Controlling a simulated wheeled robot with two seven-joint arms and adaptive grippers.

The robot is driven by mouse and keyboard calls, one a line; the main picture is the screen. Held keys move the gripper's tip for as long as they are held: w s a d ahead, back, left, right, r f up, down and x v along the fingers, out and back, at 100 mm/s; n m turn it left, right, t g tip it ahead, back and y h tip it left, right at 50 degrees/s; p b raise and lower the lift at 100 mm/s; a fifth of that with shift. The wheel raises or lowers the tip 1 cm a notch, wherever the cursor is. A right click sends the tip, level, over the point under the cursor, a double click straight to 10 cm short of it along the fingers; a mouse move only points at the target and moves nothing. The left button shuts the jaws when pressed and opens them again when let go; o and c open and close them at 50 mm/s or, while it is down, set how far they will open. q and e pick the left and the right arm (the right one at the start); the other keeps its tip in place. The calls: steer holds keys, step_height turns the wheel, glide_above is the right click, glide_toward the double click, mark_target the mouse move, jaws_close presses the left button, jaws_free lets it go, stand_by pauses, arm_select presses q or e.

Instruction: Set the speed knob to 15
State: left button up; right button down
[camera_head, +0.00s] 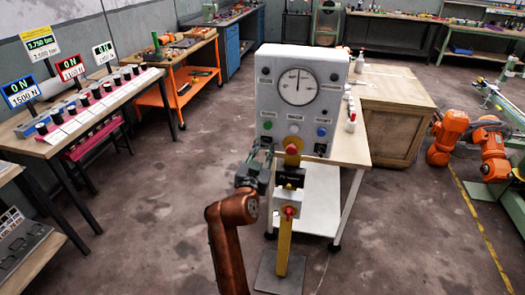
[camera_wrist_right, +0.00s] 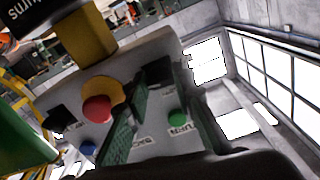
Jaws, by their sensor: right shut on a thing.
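The grey control box (camera_head: 300,75) stands upright on a white table, with a round gauge (camera_head: 298,87) whose needle points about straight up; its numbers are too small to read. My right gripper (camera_head: 264,149) reaches its lower left part, below the green button (camera_head: 267,125). In the right wrist view, turned upside down, my two fingers (camera_wrist_right: 157,95) straddle a dark knob-like part (camera_wrist_right: 160,72), seemingly the speed knob, and are shut on it. Its setting is not readable. The green button (camera_wrist_right: 177,118) shows between the fingers. My left gripper is out of view.
A blue button (camera_head: 321,132) is at the panel's right. A wooden crate (camera_head: 400,120) stands behind right.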

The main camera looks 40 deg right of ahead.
mark_target(267, 117)
steer(key=shift+f, duration=0.35)
steer(key=c, duration=2.1)
jaws_free()
steer(key=o, duration=0.5)
steer(key=shift+r, duration=0.2)
steer(key=shift+r, duration=0.15)
step_height(267, 117, up, 10)
steer(key=shift+f, duration=0.1)
